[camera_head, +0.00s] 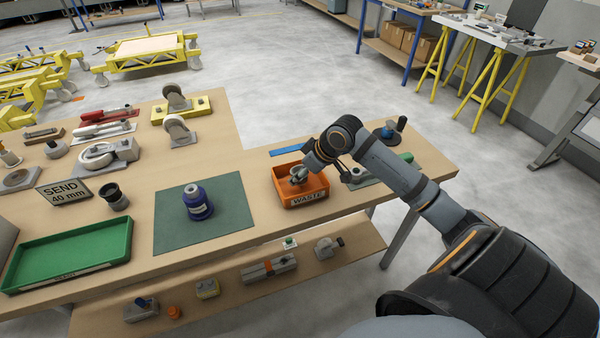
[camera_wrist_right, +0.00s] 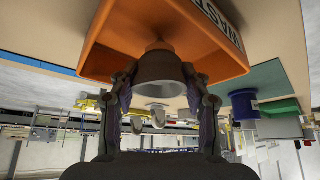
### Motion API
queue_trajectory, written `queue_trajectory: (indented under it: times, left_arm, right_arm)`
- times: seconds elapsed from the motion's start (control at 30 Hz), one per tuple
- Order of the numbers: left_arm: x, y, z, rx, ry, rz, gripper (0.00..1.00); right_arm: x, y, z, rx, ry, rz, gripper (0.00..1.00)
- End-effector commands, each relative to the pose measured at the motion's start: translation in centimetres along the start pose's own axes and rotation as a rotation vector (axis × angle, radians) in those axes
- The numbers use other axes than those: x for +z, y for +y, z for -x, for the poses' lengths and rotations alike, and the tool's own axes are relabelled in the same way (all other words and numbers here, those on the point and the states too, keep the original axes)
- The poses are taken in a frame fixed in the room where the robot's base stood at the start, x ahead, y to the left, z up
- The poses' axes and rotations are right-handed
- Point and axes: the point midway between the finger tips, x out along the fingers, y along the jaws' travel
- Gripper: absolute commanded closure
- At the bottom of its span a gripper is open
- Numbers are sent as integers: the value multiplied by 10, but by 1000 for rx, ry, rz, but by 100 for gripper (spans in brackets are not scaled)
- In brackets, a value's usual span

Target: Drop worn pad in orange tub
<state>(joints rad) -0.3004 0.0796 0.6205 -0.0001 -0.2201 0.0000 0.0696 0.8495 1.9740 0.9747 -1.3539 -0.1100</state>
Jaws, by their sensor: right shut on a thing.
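The orange tub (camera_head: 290,204) stands on the workbench near its right end, with a label reading WASTE on its front. It also fills the top of the right wrist view (camera_wrist_right: 105,55). My right gripper (camera_head: 299,176) is at the tub's opening, reaching in from the right. In the wrist view its two fingers (camera_wrist_right: 160,92) are shut on a grey, round, cup-like piece (camera_wrist_right: 160,69), apparently the worn pad. The head view cannot tell whether the pad touches the tub's floor. My left gripper is not in view.
A blue strip (camera_head: 290,149) lies behind the tub. A green tray (camera_head: 70,255) and the SEND sign (camera_head: 65,191) are further left. A lower shelf (camera_head: 225,284) holds several parts.

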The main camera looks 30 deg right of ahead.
Motion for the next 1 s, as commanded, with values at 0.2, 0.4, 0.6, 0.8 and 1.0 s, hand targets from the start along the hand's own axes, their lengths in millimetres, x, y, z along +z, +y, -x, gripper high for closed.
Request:
queue_trajectory:
  times: [0.2, 0.4, 0.6, 0.8, 1.0]
  left_arm:
    - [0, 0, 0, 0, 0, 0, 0]
    - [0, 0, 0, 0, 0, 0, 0]
    - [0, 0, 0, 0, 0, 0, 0]
    - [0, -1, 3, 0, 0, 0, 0]
    - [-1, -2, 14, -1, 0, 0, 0]
  right_arm:
    - [2, 0, -2, 0, 0, -1, 44]
    - [2, 0, -2, -1, 0, -1, 29]
    - [1, 0, -2, 0, 0, 0, 29]
    - [1, 2, 14, 6, -2, 4, 29]
    - [1, 4, 44, 10, -7, 5, 29]
